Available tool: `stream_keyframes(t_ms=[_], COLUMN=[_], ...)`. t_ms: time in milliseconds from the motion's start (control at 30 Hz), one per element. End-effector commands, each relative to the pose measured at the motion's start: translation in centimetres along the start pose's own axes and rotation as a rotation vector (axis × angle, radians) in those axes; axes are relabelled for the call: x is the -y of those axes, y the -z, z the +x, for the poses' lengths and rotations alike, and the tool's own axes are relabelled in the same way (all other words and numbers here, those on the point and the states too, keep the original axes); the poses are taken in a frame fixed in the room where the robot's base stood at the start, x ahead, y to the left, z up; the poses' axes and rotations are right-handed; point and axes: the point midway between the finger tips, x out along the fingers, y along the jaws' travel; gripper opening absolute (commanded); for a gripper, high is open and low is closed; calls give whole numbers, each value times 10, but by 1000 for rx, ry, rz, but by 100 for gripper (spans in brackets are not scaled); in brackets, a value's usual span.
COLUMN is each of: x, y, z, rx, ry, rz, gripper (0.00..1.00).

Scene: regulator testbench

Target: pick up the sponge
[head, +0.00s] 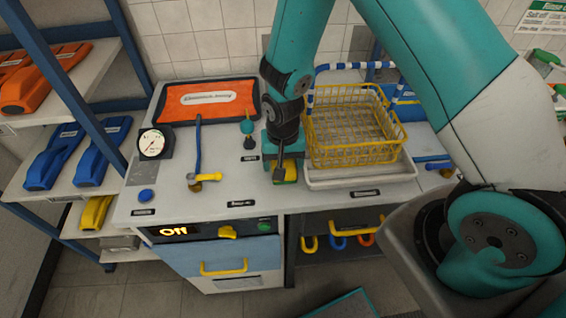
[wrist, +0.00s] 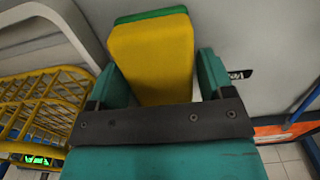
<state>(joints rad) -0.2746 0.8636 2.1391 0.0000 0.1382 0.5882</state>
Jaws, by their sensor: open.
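The sponge is a yellow block with a green layer. In the head view the sponge (head: 291,172) is on the bench top, left of the white tray and partly hidden by my gripper (head: 281,168). In the wrist view the sponge (wrist: 152,45) lies between the two teal fingers of my gripper (wrist: 160,68). The fingers are open, one on each side of the sponge. A narrow gap shows on the right side; contact on the left is hard to tell.
A yellow wire basket (head: 352,155) stands in a white tray (head: 362,178) close to the right of my gripper.

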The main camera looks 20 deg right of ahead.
Motion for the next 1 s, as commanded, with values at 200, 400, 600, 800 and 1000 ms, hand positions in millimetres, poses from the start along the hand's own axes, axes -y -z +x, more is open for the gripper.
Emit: stream_keyframes(t_ms=[200, 400, 600, 800, 1000], x=[0, 0, 0, 0, 1], y=[0, 0, 0, 1, 1], z=[0, 0, -6, -32, -90], rx=[0, 0, -1, -4, -8], ry=[0, 0, 1, 3, 5], rz=[0, 0, 0, 0, 0], gripper=[39, 35, 35, 35, 35])
